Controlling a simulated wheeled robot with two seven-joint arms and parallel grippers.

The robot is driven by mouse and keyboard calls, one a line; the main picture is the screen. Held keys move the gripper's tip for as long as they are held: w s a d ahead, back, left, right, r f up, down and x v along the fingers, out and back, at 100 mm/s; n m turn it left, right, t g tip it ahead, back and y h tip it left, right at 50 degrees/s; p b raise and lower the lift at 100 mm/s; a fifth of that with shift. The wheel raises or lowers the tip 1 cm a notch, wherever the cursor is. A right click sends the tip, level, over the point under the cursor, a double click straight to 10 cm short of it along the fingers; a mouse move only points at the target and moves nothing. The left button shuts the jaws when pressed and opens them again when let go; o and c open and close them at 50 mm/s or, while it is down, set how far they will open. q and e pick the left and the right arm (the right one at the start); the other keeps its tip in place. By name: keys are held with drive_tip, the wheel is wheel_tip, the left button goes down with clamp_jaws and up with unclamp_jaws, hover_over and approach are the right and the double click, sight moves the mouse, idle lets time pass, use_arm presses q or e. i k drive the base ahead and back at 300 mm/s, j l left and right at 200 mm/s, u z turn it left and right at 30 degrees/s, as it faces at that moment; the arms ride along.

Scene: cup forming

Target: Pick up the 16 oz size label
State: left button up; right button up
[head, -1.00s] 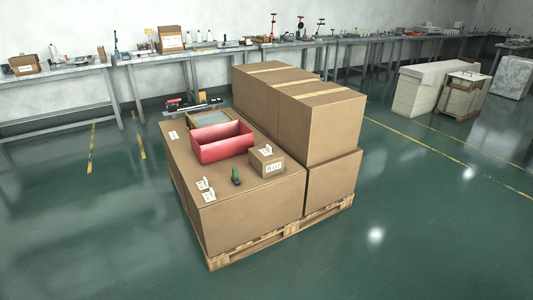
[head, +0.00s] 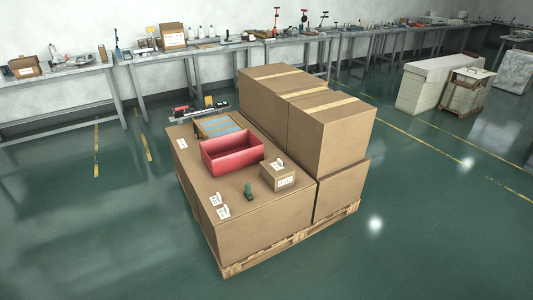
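Two small white labels lie near the left edge of a low cardboard box top: one label (head: 215,199) a little behind the other label (head: 223,212). Another white label (head: 183,144) is farther back on the same box top. The print is too small to read, so I cannot tell which is the 16 oz size label. A small carton (head: 279,178) with a printed white label on its front stands to the right, with a white tag (head: 277,163) on top. Neither of my grippers is in view.
A red open bin (head: 231,151), a green object (head: 248,192) and a blue-topped tray (head: 217,125) sit on the low box (head: 265,222). Taller boxes (head: 338,133) stand at right on the pallet (head: 290,241). Benches line the wall. Green floor (head: 110,240) around the pallet is clear.

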sight(278, 165)
drive_tip(key=i+j+u, duration=0.1)
drive_tip(key=i+j, duration=0.55)
drive_tip(key=i+j+u, duration=0.15)
drive_tip(key=i+j, duration=0.4)
drive_tip(key=i, duration=0.15)
